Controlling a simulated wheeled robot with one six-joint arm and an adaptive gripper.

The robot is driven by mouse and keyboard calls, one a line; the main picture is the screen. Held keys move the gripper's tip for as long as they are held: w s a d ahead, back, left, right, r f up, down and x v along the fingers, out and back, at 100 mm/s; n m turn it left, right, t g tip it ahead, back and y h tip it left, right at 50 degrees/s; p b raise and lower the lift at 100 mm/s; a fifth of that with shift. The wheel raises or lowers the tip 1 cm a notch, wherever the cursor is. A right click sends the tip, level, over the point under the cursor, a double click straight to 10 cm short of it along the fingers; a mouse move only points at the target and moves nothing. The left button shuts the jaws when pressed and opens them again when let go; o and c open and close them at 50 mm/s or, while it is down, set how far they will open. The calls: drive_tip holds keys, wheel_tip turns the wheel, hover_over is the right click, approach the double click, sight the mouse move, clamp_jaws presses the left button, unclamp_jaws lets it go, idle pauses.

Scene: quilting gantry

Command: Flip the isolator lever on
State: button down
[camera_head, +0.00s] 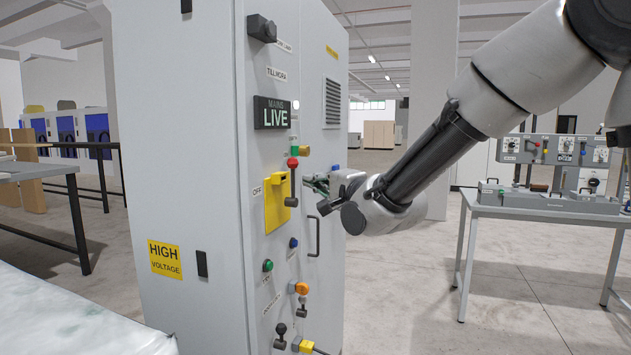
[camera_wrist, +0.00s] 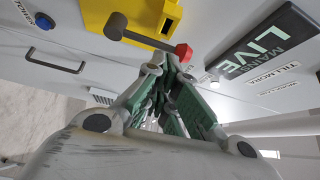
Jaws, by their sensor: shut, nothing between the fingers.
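The isolator lever (camera_head: 292,183) is on a yellow plate (camera_head: 273,215) on the grey cabinet front. Its red end is up and its dark grey end is down. In the wrist view, the lever (camera_wrist: 150,40) lies across the yellow plate (camera_wrist: 140,13), red end to the right. An OFF label (camera_head: 257,191) sits left of the plate. My gripper (camera_head: 311,183) is shut and empty, just right of the lever. In the wrist view, its fingertips (camera_wrist: 172,58) are beside the red end; I cannot tell whether they touch. A sign (camera_head: 272,113) reads MAINS LIVE, its LIVE lettering bright.
The cabinet also carries a green button (camera_head: 267,265), a blue button (camera_head: 293,243), an orange knob (camera_head: 301,288) and a door handle (camera_head: 313,236). A table with a control panel (camera_head: 548,199) stands at the right. The floor (camera_head: 405,285) between is clear.

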drive_tip(key=v, duration=0.9)
drive_tip(key=s+d+f+n+g+h, duration=0.3)
drive_tip(key=f+n+g, duration=0.15)
drive_tip(key=f, duration=0.35)
drive_tip(key=s+d+f+n+g+h, duration=0.3)
drive_tip(key=d+f+n, duration=0.15)
drive_tip(key=f, duration=0.25)
drive_tip(key=s+d+r+g+h, duration=0.1)
drive_tip(key=s+d+h, duration=0.1)
drive_tip(key=s+d, duration=0.7)
drive_tip(key=s+d+r+n+g+h, duration=0.1)
drive_tip(key=s+d+r+g+h, duration=0.1)
drive_tip(key=s+d, duration=0.8)
drive_tip(key=d, duration=0.4)
drive_tip(key=shift+d+h, duration=0.3)
drive_tip(key=shift+h, duration=0.1)
